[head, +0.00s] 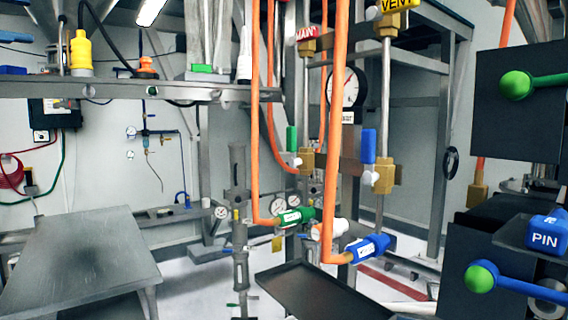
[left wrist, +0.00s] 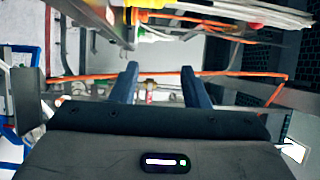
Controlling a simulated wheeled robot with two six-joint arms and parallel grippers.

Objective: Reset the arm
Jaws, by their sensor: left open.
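My left gripper (left wrist: 158,78) shows in the left wrist view, with its two dark blue fingers apart and nothing between them. Behind the gap are hoses and fittings that look some way off and blurred; I cannot tell how far. Neither gripper shows in the head view, and my right gripper is in no view.
In the head view orange hoses (head: 255,120) hang at the centre near a pressure gauge (head: 343,88). A grey table (head: 80,255) is at left; a dark tray (head: 318,292) is front centre.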

